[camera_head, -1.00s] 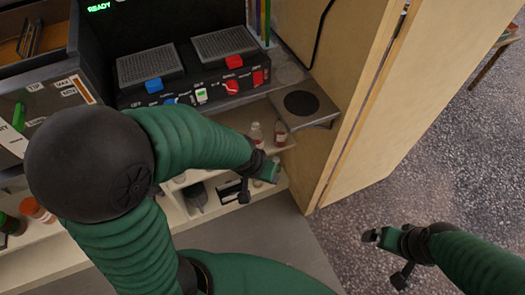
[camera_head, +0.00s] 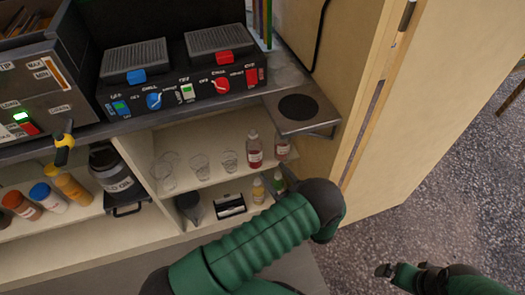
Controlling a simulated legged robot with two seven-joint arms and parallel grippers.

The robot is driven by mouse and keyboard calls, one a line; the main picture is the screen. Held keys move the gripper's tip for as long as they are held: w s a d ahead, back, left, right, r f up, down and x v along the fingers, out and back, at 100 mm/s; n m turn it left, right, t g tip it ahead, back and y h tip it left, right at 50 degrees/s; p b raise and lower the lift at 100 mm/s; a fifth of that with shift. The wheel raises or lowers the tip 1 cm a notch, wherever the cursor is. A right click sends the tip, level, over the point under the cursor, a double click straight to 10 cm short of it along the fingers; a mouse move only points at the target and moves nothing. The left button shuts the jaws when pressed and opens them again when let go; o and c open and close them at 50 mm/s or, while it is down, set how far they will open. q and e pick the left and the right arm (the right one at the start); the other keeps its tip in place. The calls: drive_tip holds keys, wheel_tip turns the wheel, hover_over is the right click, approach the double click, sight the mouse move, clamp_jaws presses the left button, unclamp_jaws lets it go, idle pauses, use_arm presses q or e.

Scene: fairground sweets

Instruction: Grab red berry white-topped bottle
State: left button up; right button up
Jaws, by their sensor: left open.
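The left red bottle (camera_head: 255,152) has a pale top and a white label. My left arm reaches up from the bottom. My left gripper (camera_head: 286,177) is open, below and to the right of the red bottles, near the lower shelf's small bottles and partly hidden by its own wrist. My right gripper (camera_head: 385,271) is over the floor at lower right, away from the bottles; its jaw opening is unclear.
Clear glasses (camera_head: 200,165) stand left of the red bottles. A yellow-topped bottle (camera_head: 258,190) and a green-topped bottle (camera_head: 278,183) stand on the lower shelf. The side ledge (camera_head: 313,122) juts out above. A wooden panel (camera_head: 410,120) closes the right side.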

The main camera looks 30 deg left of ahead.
sight(258, 157)
use_arm(q)
drive_tip(key=x, duration=0.3)
drive_tip(key=b+x, duration=0.1)
drive_tip(key=x, duration=0.2)
drive_tip(key=f+b+x, duration=0.1)
drive_tip(key=x, duration=0.3)
drive_tip(key=shift+s+a+f, duration=0.1)
drive_tip(key=shift+s+a, duration=0.1)
drive_tip(key=shift+s, duration=0.05)
drive_tip(key=shift+w+r, duration=0.15)
drive_tip(key=shift+r, duration=0.1)
drive_tip(key=shift+w+a+r+b, duration=0.15)
drive_tip(key=shift+w+a+b, duration=0.25)
drive_tip(key=shift+a+b, duration=0.1)
drive_tip(key=b+x, duration=0.1)
drive_tip(key=x, duration=0.3)
drive_tip(key=shift+a, duration=0.25)
drive_tip(key=shift+d+r, duration=0.15)
drive_tip(key=shift+d, duration=0.1)
drive_tip(key=c, duration=0.5)
drive_tip(key=shift+c, duration=1.2)
drive_tip(key=shift+a, duration=0.15)
drive_tip(key=c, duration=0.5)
use_arm(e)
drive_tip(key=f, duration=0.1)
drive_tip(key=a+f, duration=0.1)
drive_tip(key=f, duration=0.2)
drive_tip(key=shift+a+f, duration=0.1)
drive_tip(key=shift+a, duration=0.25)
